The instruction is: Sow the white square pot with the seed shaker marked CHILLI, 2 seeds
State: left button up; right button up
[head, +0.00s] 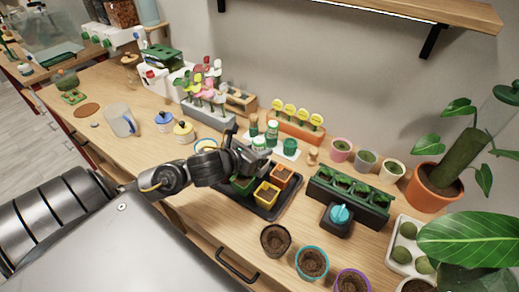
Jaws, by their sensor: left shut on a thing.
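My left gripper (254,156) is over the back of a black tray (266,214) of square pots. It is shut on what looks like a small white seed shaker with green on it (259,143); its marking is too small to read. Other seed shakers, one white and green (271,132) and one green (290,147), stand just behind on a white stand. In the tray I see a yellow square pot (266,195), an orange one (281,176) and a green one (243,186). I see no white square pot; my gripper and arm hide part of the tray. My right gripper is out of view.
Right of the tray stand a dark seedling planter (348,198) and a dark box with a teal knob (339,215). Round soil pots (275,240) line the front edge. Behind are yellow plant labels (297,113) and flowers (207,85). A shelf (430,12) hangs above.

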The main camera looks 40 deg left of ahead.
aim_at(259, 140)
pick_arm(q)
jog(key=shift+f, duration=0.2)
jog(key=shift+r+p, duration=2.8)
jog(key=shift+r, duration=0.85)
jog(key=shift+f, duration=0.2)
notch_tip(259, 140, down, 5)
jog(key=b, duration=0.6)
jog(key=shift+f, duration=0.2)
jog(key=shift+f+b, duration=0.7)
jog(key=shift+b, duration=0.3)
jog(key=shift+r+p, duration=3.05)
jog(key=shift+r, duration=0.55)
